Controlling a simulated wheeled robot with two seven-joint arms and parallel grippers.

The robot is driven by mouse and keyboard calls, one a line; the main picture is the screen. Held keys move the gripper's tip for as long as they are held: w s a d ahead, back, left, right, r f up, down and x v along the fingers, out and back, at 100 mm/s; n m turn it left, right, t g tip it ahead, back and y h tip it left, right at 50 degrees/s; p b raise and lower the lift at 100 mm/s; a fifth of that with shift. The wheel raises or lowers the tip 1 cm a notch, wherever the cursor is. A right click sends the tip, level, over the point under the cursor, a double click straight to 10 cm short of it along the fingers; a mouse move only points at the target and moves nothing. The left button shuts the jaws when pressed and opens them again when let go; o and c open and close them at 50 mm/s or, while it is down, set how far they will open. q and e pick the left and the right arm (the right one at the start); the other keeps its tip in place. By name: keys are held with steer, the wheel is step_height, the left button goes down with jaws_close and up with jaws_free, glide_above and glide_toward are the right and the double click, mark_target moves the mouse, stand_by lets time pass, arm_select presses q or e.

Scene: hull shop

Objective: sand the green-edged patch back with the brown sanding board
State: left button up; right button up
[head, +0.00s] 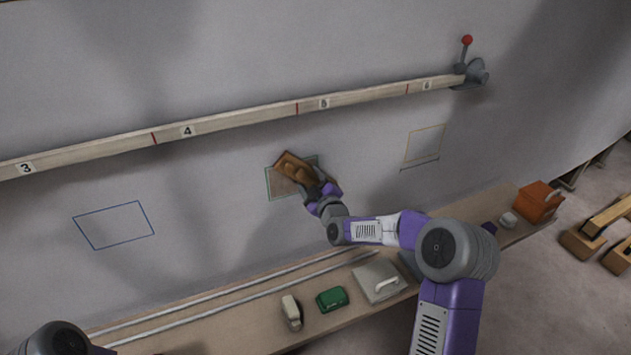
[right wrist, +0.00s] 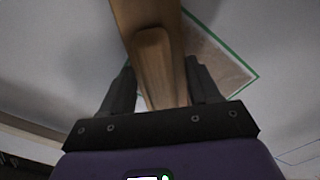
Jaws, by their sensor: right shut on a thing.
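The green-edged patch (head: 281,186) is a brownish area on the grey hull wall, partly hidden behind the board and my gripper. It also shows in the right wrist view (right wrist: 222,68). The brown sanding board (head: 291,163) lies slanted over the patch, its upper end near the patch's top edge. My right gripper (head: 318,188) is shut on the board's raised handle (right wrist: 155,60), with one finger on each side. The board looks close against the wall, but I cannot tell for sure that it touches. My left gripper is out of view; only part of my left arm shows at bottom left.
A numbered wooden rail (head: 240,117) crosses the wall above the patch. A blue outline (head: 115,225) is left and a yellow one (head: 425,146) right. The bench below holds a green block (head: 332,299), a handled grey-white tool (head: 379,281) and an orange box (head: 538,203).

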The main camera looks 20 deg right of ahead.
mark_target(279, 176)
steer(key=shift+s+a, duration=0.1)
steer(key=shift+a, duration=2.85)
steer(key=shift+s+a, duration=0.1)
steer(key=shift+a, duration=2.8)
steer(key=shift+r+p, duration=0.55)
steer(key=shift+r, duration=0.35)
steer(key=shift+d+r+b, duration=0.1)
steer(key=shift+d+b, duration=0.45)
steer(key=shift+d, duration=1.2)
steer(key=shift+w+d+f, duration=0.1)
steer(key=shift+d, duration=1.4)
steer(key=shift+w+d+f, duration=0.1)
steer(key=shift+d, duration=1.4)
steer(key=shift+w+d, duration=0.1)
steer(key=shift+d, duration=2.65)
steer(key=shift+r, duration=0.1)
